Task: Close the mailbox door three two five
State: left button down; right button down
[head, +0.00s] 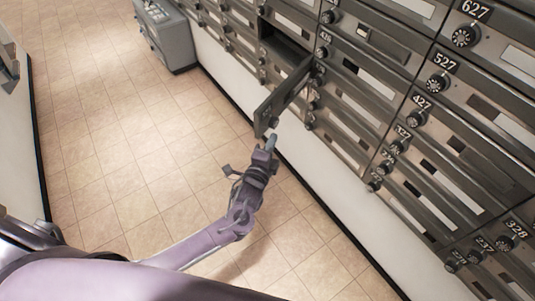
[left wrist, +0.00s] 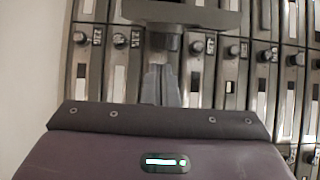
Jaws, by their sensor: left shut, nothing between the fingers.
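One mailbox door (head: 283,95) stands swung open from the wall of mailboxes in the head view, with a dark open compartment (head: 287,50) behind it. Its number is not readable. My left gripper (head: 271,141) is shut and empty, its fingertips close to the lower outer end of the open door; I cannot tell whether they touch. In the left wrist view the shut fingers (left wrist: 161,85) point at the wall, and a dark panel, likely the open door (left wrist: 180,13), crosses the top. My right gripper is not in view.
The wall of shut, numbered mailboxes (head: 430,110) with round dials fills the right side. A grey box-like unit (head: 166,35) stands on the floor at the back. The tiled floor (head: 130,130) is clear to the left, up to a white wall.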

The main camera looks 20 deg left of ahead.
aim_at(266, 127)
pick_arm(q)
jog(key=shift+w+a+p, duration=0.15)
jog(key=shift+a, duration=0.75)
jog(key=shift+w+a+p, duration=0.15)
jog(key=shift+a, duration=0.7)
